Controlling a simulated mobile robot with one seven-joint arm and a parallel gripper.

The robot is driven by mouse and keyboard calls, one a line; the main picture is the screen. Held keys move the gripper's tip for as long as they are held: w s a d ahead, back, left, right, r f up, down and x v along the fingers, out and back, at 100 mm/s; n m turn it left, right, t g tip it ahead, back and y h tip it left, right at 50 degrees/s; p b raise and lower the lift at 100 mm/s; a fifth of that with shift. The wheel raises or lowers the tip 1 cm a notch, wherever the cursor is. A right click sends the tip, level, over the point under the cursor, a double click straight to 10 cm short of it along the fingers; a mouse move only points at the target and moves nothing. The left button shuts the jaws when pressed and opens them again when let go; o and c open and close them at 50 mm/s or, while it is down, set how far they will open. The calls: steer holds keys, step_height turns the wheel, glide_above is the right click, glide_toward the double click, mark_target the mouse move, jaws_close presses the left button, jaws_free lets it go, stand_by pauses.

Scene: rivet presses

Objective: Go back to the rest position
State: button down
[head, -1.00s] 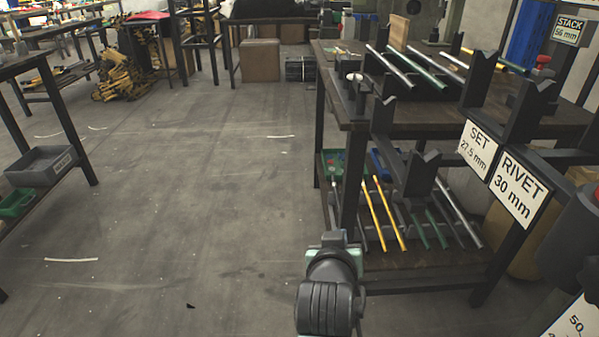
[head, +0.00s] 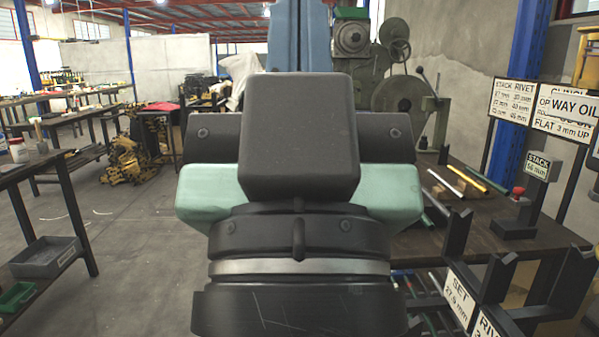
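My own arm fills the middle of the head view, close to the camera, as a dark block with pale green sides above a black, ringed joint. It stands upright in front of me. No gripper fingers show, so I cannot see whether the gripper is open or holds anything. The arm hides the left part of the work table (head: 482,212) and the floor directly ahead.
Black V-notched stands and the SET sign (head: 460,298) are close on the right. A green press machine (head: 397,95) stands at the back. A grey bin (head: 46,257) sits at left.

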step_height(320, 180, up, 29)
steer(key=p, duration=2.7)
steer(key=shift+r, duration=0.2)
steer(key=c, duration=1.5)
jaws_free()
steer(key=shift+r+p, duration=0.25)
steer(key=shift+p, duration=0.05)
steer(key=shift+c, duration=0.2)
steer(key=o, duration=0.7)
steer(key=shift+o, duration=0.2)
steer(key=shift+d, duration=0.1)
